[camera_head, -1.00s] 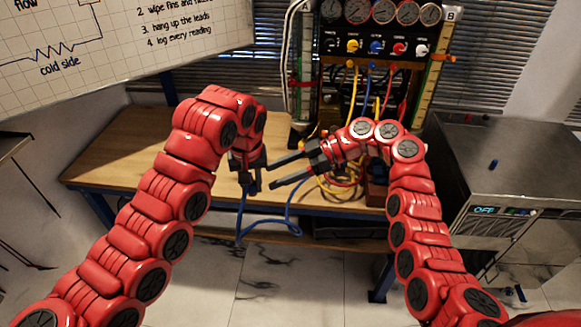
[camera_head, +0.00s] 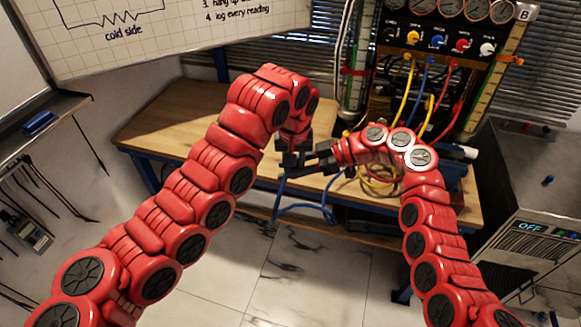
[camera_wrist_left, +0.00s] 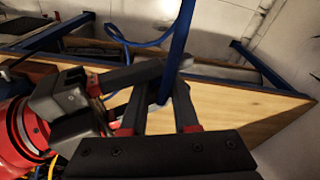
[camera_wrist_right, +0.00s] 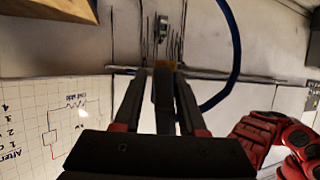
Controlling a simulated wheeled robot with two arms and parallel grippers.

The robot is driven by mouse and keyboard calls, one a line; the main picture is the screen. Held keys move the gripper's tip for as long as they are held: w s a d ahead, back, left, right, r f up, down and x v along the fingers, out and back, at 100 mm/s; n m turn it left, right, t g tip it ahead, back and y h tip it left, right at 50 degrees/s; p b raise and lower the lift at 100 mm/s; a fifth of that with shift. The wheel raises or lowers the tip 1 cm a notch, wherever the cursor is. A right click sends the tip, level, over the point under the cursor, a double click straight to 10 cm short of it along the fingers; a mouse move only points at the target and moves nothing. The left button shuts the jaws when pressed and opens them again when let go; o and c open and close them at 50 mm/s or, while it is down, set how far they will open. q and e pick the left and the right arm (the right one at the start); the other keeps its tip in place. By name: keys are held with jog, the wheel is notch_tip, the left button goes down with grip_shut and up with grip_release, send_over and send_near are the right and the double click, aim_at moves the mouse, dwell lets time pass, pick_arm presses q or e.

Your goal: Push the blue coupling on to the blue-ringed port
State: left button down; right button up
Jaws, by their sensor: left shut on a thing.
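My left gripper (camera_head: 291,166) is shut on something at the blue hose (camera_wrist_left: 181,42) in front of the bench. The hose rises from between its fingertips (camera_wrist_left: 165,88) in the left wrist view. I cannot make out the blue coupling itself. My right gripper (camera_head: 305,165) is close beside the left one, its two fingers apart. In the right wrist view a dark piece shows between its fingers (camera_wrist_right: 164,85); I cannot tell what it is. The blue-ringed port cannot be made out; my right arm covers part of the rig (camera_head: 440,60).
The wooden bench (camera_head: 180,130) has free room at the left. Blue hose (camera_head: 310,210) hangs in a loop by its front edge. Yellow and red leads run down from the gauge panel (camera_head: 440,35). A steel cabinet (camera_head: 540,180) stands at the right, a whiteboard (camera_head: 120,35) at the upper left.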

grip_shut()
jog(key=shift+o, duration=2.3)
grip_release()
jog(key=shift+d, duration=0.15)
